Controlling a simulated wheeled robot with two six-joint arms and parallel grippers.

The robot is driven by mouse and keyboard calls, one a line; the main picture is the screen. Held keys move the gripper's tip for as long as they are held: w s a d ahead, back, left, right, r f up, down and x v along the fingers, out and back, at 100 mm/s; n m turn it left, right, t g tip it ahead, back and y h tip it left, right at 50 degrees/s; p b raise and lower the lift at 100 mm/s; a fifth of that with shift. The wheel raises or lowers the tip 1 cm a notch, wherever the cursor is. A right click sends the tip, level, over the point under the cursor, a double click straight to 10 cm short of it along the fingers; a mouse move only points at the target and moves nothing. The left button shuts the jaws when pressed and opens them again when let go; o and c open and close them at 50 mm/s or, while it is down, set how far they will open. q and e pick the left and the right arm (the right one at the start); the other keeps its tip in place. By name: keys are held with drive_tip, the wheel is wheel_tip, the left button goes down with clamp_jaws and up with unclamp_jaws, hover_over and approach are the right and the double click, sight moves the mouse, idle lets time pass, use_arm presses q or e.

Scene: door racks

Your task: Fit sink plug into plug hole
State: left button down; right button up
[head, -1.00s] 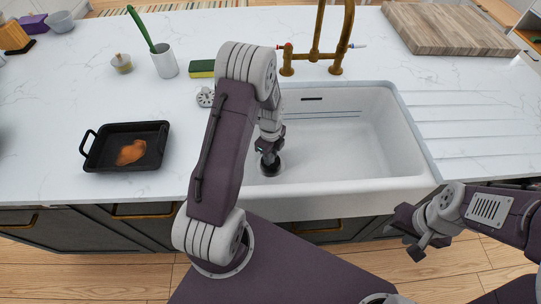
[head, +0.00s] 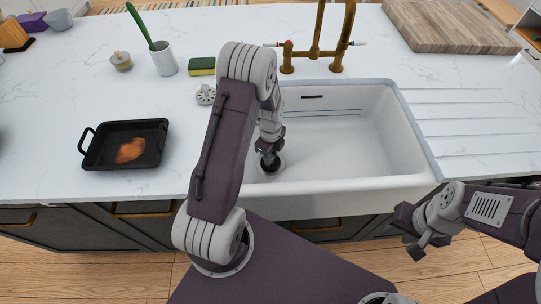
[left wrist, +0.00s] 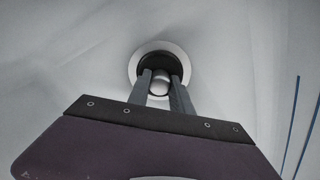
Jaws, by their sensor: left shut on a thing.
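The white sink (head: 345,135) is set in the counter. My left gripper (head: 268,160) reaches down into its left part, over the dark plug hole (head: 273,168). In the left wrist view, the fingers (left wrist: 160,92) are shut on the pale rounded knob of the sink plug (left wrist: 160,86). The plug hole's pale ring (left wrist: 136,62) surrounds a dark round area behind the knob. The fingers hide part of it, and I cannot tell how deep the plug sits. My right gripper (head: 424,246) hangs in front of the counter, away from the sink; its opening is unclear.
A brass tap (head: 314,50) stands behind the sink. A small grey round item (head: 205,95), a sponge (head: 202,66), a white cup (head: 163,60) and a black pan (head: 97,155) with food are left of it. A wooden board (head: 450,25) lies at the back right.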

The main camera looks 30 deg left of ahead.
use_arm(q)
drive_tip(key=shift+f+b, duration=0.4)
drive_tip(key=shift+f, duration=0.3)
drive_tip(key=c, duration=1.1)
unclamp_jaws()
drive_tip(key=shift+r, duration=0.1)
wheel_tip(320, 180, up, 9)
drive_tip(key=shift+p, duration=0.7)
